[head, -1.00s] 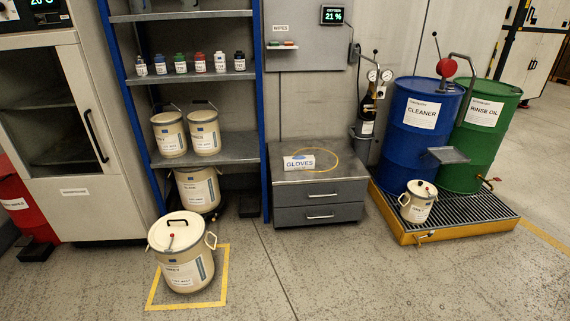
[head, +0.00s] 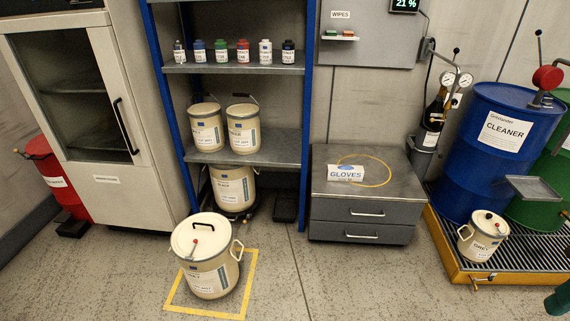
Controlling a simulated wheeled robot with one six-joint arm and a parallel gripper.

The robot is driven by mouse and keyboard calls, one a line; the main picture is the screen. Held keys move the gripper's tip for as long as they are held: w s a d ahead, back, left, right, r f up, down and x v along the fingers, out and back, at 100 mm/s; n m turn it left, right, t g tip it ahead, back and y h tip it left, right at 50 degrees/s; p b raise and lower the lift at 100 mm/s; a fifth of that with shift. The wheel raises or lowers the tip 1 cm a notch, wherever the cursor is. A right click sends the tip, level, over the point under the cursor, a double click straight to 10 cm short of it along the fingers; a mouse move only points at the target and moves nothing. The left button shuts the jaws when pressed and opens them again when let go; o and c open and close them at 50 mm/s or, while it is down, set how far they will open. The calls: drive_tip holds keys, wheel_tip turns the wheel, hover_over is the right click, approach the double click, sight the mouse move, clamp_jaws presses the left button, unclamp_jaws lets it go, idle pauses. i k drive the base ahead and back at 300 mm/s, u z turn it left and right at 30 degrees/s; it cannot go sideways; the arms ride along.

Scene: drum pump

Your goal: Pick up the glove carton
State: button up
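The glove carton (head: 346,172) is a small white box with blue marking and the word GLOVES on its front. It lies on top of a low grey drawer cabinet (head: 330,194), at the left front part of a yellow ring (head: 389,177) marked on that top. Nothing hides its front. My gripper is not in view; a dark green shape at the lower right edge cannot be made out clearly.
A lidded cream pail (head: 206,257) stands on the floor in a yellow square, left of the cabinet. A blue-post shelf (head: 305,120) stands beside the cabinet. Right of it are a yellow-edged grated pallet (head: 460,262) and a blue drum (head: 492,145). The floor before the cabinet is clear.

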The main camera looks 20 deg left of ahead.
sight(334, 172)
drive_tip(key=u, duration=0.3)
drive_tip(key=i, duration=0.75)
drive_tip(key=u, duration=0.65)
drive_tip(key=i, duration=2.2)
drive_tip(key=z, duration=0.65)
